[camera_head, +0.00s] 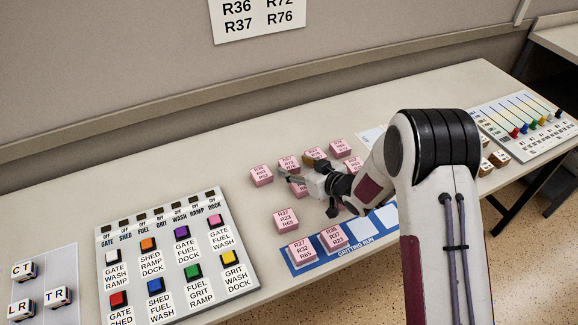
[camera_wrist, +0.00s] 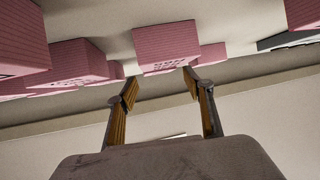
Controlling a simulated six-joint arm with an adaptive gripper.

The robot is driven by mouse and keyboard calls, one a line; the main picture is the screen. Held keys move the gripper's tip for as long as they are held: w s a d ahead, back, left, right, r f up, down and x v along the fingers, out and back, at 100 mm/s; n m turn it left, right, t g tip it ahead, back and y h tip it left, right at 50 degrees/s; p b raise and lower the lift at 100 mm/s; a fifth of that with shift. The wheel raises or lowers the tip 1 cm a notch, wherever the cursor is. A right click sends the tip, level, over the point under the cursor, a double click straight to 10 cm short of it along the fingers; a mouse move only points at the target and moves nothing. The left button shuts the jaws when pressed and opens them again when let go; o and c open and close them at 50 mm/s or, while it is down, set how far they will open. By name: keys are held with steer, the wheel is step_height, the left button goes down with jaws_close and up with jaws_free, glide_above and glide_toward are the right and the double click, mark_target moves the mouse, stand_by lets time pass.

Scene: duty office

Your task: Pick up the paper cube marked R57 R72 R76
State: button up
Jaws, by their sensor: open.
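A pink paper cube (camera_head: 289,162) stands in the back group on the table in the head view. Its label seems to begin R57, R72; the lower part is hidden behind my gripper. My gripper (camera_head: 294,168) is open, its fingertips low beside this cube. In the wrist view, one pink cube (camera_wrist: 167,48) lies just beyond and between the open fingertips (camera_wrist: 160,84); its label cannot be read there. Nothing is held.
Other pink cubes stand close by, one to the left (camera_head: 261,176) and one to the right (camera_head: 338,148). A cube marked R37 R23 R65 (camera_head: 286,220) stands in front. The blue GRITTING RUN strip (camera_head: 349,257) holds two cubes. A button panel (camera_head: 232,277) is at left.

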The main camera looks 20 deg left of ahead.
mark_target(291, 164)
steer(key=shift+x, duration=2.5)
steer(key=shift+d+f, duration=0.1)
steer(key=shift+f, duration=0.05)
steer(key=c, duration=1.1)
